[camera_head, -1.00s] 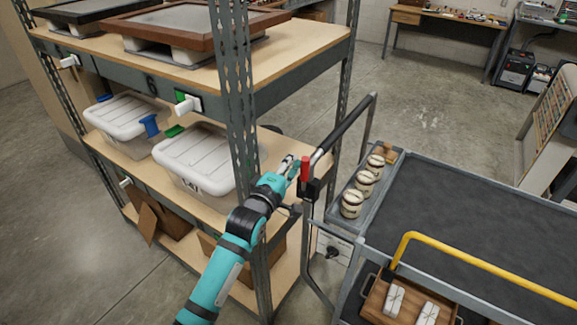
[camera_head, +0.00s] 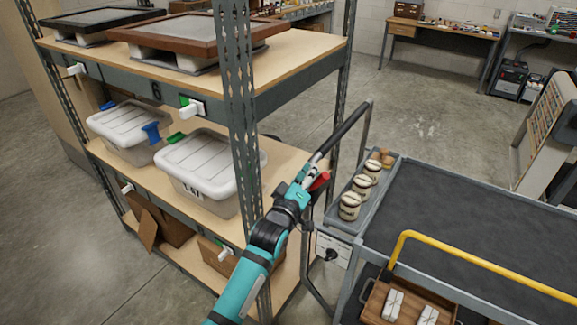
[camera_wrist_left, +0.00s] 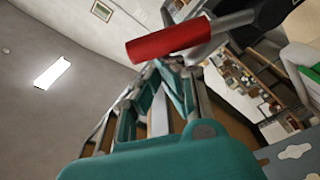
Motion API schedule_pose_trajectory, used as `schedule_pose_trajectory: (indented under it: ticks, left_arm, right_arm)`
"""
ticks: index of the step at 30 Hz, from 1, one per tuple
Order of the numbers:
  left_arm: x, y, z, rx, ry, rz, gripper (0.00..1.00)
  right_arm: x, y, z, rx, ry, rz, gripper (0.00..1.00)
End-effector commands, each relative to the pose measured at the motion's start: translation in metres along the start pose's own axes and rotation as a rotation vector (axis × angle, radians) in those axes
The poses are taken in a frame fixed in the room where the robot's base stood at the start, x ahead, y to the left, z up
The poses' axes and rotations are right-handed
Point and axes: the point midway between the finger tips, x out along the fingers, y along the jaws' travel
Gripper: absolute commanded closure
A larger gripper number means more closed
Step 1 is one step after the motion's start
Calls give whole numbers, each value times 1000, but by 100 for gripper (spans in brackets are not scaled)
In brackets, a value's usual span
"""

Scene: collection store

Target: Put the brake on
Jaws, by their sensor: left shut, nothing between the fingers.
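The brake lever with a red grip (camera_head: 320,181) sits at the near end of the push handle (camera_head: 345,130) of the grey cart (camera_head: 460,215). The grip leans over to the right and is partly hidden by my left gripper (camera_head: 309,173). In the left wrist view the red grip (camera_wrist_left: 168,41) lies across, just beyond the fingertips of my left gripper (camera_wrist_left: 160,66). The left fingers are shut with nothing between them, close against or touching the grip; I cannot tell which. My right gripper is not in view.
A steel shelf post (camera_head: 243,150) stands close left of my left arm. Lidded bins (camera_head: 205,160) stand on the shelf. Several jars (camera_head: 361,186) stand in the cart's side tray. A yellow rail (camera_head: 480,262) crosses the cart's near side.

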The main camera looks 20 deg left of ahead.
Motion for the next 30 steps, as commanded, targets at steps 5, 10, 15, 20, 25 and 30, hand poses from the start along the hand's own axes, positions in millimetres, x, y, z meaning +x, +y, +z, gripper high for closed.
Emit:
schedule_pose_trajectory:
  ticks: [5,10,15,20,25,30]
  left_arm:
    - [-3,3,17,147,0,20,100]
    - [-4,4,29,261,-1,36,100]
    - [-5,5,37,342,0,47,100]
    - [-6,5,41,387,0,54,100]
    - [-6,5,43,407,1,57,100]
    - [-6,5,43,410,0,57,100]
  right_arm:
    - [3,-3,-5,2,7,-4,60]
    - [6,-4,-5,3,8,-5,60]
    - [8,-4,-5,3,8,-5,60]
    - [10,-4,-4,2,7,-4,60]
    - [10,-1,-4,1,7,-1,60]
    - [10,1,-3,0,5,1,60]
